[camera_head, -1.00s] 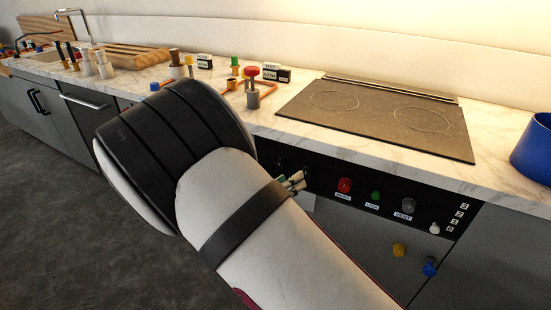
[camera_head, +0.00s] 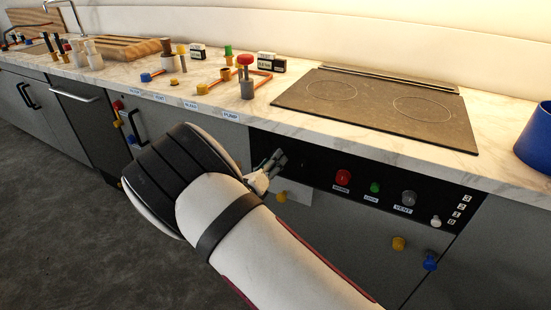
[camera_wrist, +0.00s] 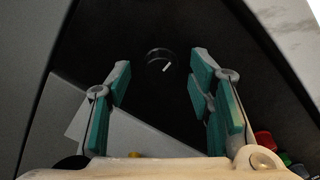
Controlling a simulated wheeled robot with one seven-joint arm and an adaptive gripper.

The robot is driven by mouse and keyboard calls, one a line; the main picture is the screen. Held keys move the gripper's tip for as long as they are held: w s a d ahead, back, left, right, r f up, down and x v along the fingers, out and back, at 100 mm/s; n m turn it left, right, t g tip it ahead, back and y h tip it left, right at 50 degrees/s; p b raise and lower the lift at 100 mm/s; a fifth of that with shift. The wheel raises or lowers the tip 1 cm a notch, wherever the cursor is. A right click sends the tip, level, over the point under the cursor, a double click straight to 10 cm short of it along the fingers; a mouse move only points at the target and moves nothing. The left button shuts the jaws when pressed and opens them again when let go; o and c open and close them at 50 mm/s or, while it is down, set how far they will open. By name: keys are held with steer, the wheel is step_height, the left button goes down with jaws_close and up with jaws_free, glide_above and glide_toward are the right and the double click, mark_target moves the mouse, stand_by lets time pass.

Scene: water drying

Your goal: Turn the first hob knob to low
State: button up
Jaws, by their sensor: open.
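My gripper (camera_head: 274,163) is at the left part of the black control panel (camera_head: 312,173) below the hob (camera_head: 385,108). In the wrist view its two teal-padded fingers (camera_wrist: 160,75) are spread apart with nothing between the pads. A round black knob (camera_wrist: 158,56) with a short white mark shows ahead, between the fingertips in the picture and seemingly apart from them. The mark slants. In the head view this knob is hidden behind my gripper. I cannot tell which setting it points to.
Red (camera_head: 342,178), green (camera_head: 375,187) and grey (camera_head: 409,197) controls sit farther right on the panel, with a white knob (camera_head: 435,220) near printed numbers. Yellow (camera_head: 398,243) and blue (camera_head: 430,262) knobs are below. The counter edge (camera_head: 330,130) overhangs above.

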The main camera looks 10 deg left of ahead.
steer(key=shift+x, duration=1.55)
jaws_close()
